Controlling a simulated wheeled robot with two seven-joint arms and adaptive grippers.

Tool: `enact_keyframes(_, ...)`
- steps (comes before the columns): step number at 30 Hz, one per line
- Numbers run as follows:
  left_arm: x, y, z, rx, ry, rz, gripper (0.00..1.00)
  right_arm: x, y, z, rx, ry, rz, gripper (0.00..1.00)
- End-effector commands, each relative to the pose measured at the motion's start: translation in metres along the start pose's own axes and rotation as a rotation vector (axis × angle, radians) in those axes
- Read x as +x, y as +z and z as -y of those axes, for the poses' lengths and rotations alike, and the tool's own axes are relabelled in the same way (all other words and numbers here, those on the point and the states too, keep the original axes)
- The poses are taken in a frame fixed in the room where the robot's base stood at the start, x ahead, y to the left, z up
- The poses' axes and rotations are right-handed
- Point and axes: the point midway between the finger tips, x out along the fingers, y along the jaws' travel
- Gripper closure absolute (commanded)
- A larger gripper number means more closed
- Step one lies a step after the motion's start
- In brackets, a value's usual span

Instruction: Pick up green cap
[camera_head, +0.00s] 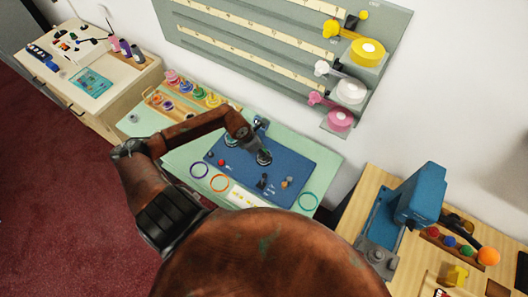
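I cannot make out the green cap for certain. A small green-topped piece (199,93) stands in a wooden rack at the back of the green table, among pink, purple and yellow ones. My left gripper (248,149) is over the back left part of a blue mat (290,161), its two dark fingertips spread apart. Nothing shows clearly between them, and the arm and fingers hide part of the mat. A small red piece (221,162) and some dark pieces (263,181) lie on the mat. My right gripper is not in view.
A grey wall board (280,58) carries yellow, white and pink discs. A blue press-like machine (419,195) stands right, beside a row of coloured balls including green (466,252).

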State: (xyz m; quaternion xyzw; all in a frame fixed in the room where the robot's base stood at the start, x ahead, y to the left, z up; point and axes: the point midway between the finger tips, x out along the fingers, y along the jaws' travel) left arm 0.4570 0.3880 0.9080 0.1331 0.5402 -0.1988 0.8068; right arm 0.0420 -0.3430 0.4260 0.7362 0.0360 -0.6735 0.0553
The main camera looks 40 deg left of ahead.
Motion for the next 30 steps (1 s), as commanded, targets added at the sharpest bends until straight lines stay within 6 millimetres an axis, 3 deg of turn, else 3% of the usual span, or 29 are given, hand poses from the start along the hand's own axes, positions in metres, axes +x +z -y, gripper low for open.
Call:
enact_keyframes(8, 0.0046, 0.001, 0.0003, 0.002, 0.0, 0.001, 0.61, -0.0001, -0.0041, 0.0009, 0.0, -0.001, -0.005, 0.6)
enact_keyframes(20, 0.0043, 0.0012, 0.0004, 0.002, -0.001, 0.001, 0.88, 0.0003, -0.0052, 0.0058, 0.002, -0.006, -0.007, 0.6)
enact_keyframes(30, 0.0038, 0.0014, 0.0003, 0.002, 0.0, 0.002, 0.9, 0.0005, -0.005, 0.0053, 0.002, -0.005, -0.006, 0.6)
